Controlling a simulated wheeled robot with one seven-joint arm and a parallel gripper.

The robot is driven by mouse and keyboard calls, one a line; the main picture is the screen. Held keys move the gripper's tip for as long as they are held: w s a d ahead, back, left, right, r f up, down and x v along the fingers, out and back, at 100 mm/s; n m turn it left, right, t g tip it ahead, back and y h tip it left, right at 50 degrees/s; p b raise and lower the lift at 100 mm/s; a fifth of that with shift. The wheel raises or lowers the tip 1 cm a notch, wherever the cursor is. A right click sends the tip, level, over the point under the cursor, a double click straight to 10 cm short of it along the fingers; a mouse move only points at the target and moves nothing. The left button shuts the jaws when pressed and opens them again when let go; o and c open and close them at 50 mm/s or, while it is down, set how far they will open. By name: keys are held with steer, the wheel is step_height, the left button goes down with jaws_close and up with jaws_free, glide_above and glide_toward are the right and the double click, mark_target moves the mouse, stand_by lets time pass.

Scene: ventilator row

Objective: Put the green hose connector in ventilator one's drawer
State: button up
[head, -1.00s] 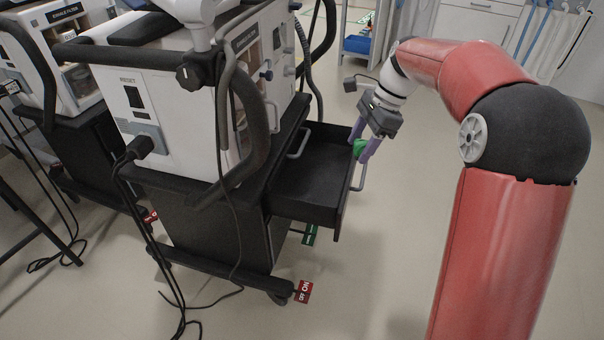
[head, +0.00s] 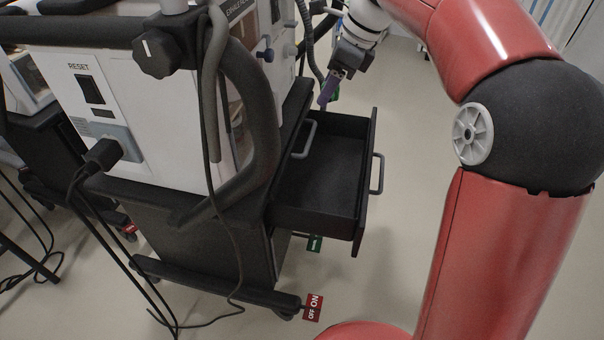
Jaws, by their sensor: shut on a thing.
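My gripper (head: 328,94) has purple fingers and is shut on the green hose connector (head: 336,95), of which only a small part shows behind a finger. The connector is at the far side of the open drawer (head: 366,212), near its far wall; I cannot tell whether it is above the drawer or just beyond it. The drawer is black, pulled out to the right from the cart under the white ventilator (head: 150,110), and its visible floor is empty.
A grey handle (head: 377,173) sticks out from the drawer front. A thick dark rail (head: 262,130) and hanging cables stand near the drawer's left. A red OFF/ON tag (head: 313,307) is by the cart's foot. Another ventilator cart (head: 45,145) stands at left. Floor right of the drawer is clear.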

steer(key=b, duration=0.3)
glide_above(316, 175)
steer(key=d, duration=0.2)
steer(key=f, duration=0.4)
steer(key=shift+s+a+f, duration=0.1)
steer(key=shift+s+a, duration=0.05)
steer(key=shift+a, duration=0.1)
step_height(316, 175, down, 20)
steer(key=b, duration=0.5)
steer(key=shift+r, duration=0.3)
steer(key=o, duration=0.9)
steer(key=shift+o, duration=0.2)
